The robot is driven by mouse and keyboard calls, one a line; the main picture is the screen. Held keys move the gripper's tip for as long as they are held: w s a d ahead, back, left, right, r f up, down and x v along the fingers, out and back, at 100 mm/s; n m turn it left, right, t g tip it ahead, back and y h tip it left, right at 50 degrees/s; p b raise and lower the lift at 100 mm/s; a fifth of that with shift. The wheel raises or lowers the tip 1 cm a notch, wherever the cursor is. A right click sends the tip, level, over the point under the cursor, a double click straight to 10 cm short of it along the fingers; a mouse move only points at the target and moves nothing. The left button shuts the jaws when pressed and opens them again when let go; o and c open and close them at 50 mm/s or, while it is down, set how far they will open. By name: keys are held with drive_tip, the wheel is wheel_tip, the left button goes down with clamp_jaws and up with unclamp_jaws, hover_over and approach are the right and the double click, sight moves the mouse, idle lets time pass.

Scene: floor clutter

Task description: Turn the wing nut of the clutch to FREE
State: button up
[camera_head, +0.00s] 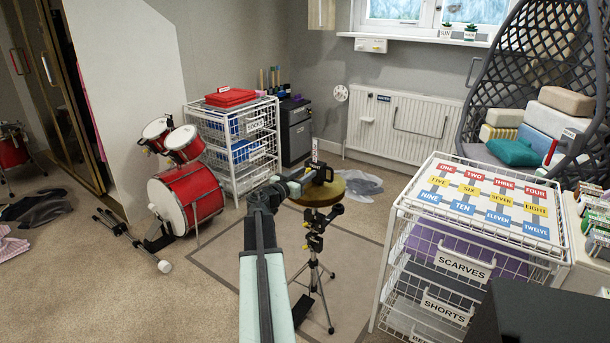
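A hi-hat stand holds brass cymbals (338,192) at mid-floor on a black and chrome tripod (316,270). My arm reaches up from the bottom of the picture and bends right to the cymbals. My gripper (320,174) is at the top of the stand, just above the cymbals, where the clutch would sit. The dark fingers overlap the stand's rod there. The clutch and its wing nut are too small and too covered to make out. I cannot tell whether the fingers touch or grip anything. A small pale tag (315,150) shows just above the gripper.
A red drum kit (187,200) stands left of the stand, with a white wire drawer unit (236,140) behind it. A wire drawer unit with a number board (485,200) is at right. A radiator (405,125) is on the back wall. Clothes lie on the floor.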

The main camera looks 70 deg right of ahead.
drive_tip(key=shift+d, duration=0.25)
clamp_jaws()
